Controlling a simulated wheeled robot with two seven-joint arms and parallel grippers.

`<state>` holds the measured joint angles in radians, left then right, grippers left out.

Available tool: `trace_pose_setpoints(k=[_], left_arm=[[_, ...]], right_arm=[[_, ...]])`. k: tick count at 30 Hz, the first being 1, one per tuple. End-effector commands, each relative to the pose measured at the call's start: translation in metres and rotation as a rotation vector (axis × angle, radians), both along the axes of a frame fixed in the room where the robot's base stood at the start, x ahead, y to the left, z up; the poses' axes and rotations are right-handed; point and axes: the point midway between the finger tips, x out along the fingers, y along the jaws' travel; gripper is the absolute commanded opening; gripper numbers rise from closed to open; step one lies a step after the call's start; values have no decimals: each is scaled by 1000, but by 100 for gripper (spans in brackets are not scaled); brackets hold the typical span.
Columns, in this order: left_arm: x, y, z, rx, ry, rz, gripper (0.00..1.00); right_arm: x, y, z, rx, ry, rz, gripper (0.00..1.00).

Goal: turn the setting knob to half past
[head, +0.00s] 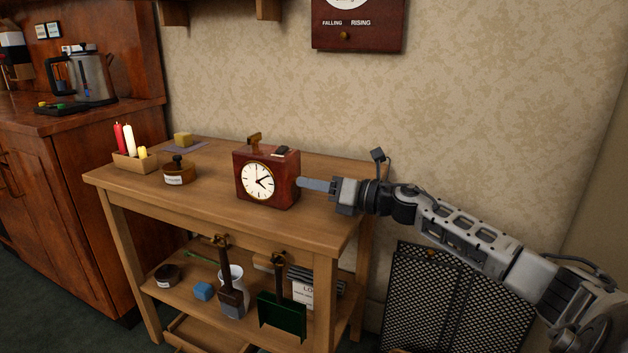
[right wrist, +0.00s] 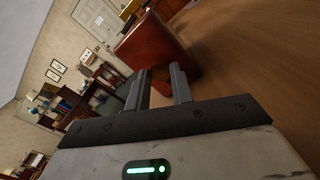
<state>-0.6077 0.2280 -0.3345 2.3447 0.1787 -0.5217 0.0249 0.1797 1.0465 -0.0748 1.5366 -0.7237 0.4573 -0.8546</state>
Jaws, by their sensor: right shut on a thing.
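A red-brown wooden mantel clock (head: 282,170) stands upright on the wooden table, its white dial (head: 258,182) facing the front left. Its dark hands point to the right-hand part of the dial; their exact reading is too small to tell. My right gripper (head: 303,183) reaches in from the right, level with the clock, its fingertips at the clock's right side. In the right wrist view the clock's side (right wrist: 157,45) is just beyond the fingers (right wrist: 160,85). The gripper is shut on the setting knob, which the fingers hide. My left gripper is out of view.
The table (head: 215,200) also bears a candle box (head: 130,162), a round labelled pot (head: 178,175) and a yellow block (head: 183,139). Tools hang at the table's front edge. A black mesh screen (head: 450,300) stands below my right arm. The tabletop right of the clock is clear.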

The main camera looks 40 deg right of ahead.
Motion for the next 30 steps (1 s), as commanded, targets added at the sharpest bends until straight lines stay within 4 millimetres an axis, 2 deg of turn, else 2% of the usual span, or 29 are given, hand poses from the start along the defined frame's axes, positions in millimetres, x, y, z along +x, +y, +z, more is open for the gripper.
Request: trace_pose_setpoints(k=[12, 13, 15, 25, 30], left_arm=[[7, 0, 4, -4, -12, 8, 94], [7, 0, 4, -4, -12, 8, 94], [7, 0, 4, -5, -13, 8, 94], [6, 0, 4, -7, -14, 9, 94], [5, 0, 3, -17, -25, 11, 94]], right_arm=[[0, 0, 0, 7, 1, -1, 0], [0, 0, 0, 7, 1, -1, 31], [0, 0, 1, 7, 1, -1, 45], [-2, -1, -1, 6, 3, -1, 45], [-15, -8, -3, 5, 5, -2, 45]])
